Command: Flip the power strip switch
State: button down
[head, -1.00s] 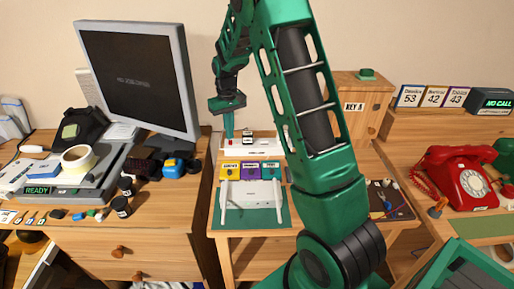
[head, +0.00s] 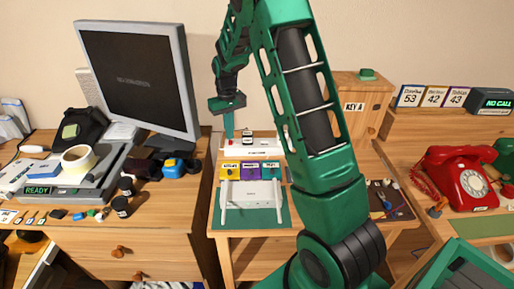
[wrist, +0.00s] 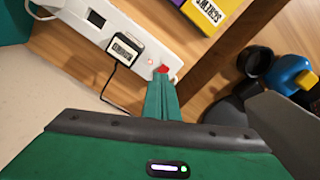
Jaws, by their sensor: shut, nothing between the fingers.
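The white power strip (wrist: 92,27) lies on the wooden table, and a plug-in adapter (wrist: 123,50) with a black cord sits in it. The strip's red switch (wrist: 162,70) is at one end, beside a small lit red light (wrist: 151,61). My gripper (wrist: 163,77) is shut and empty, with its fingertips at the red switch. I cannot tell whether they press on it. In the head view, my gripper (head: 229,134) points straight down at the left end of the strip (head: 262,153), and the switch is largely hidden there.
Yellow, purple and teal boxes (head: 251,171) and a white router (head: 251,194) stand in front of the strip. The monitor (head: 138,78) is to the left, across a gap between tables. A wooden box (head: 355,102) stands to the right.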

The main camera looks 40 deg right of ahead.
jog(key=shift+f, duration=0.65)
dwell(0.3)
jog(key=shift+r, duration=3.55)
jog(key=s+d+r+m, duration=0.1)
jog(key=s+r, duration=0.2)
jog(key=s, duration=0.7)
jog(key=s+d+r+m, duration=0.1)
jog(key=s+r+m, duration=0.15)
jog(key=s, duration=0.65)
jog(key=s+r+m, duration=0.1)
jog(key=s+r, duration=0.2)
jog(key=s, duration=0.7)
jog(key=s+a+f+m, duration=0.1)
jog(key=s+f, duration=0.1)
jog(key=s, duration=1)
jog(key=shift+s+a, duration=0.25)
jog(key=shift+s, duration=0.1)
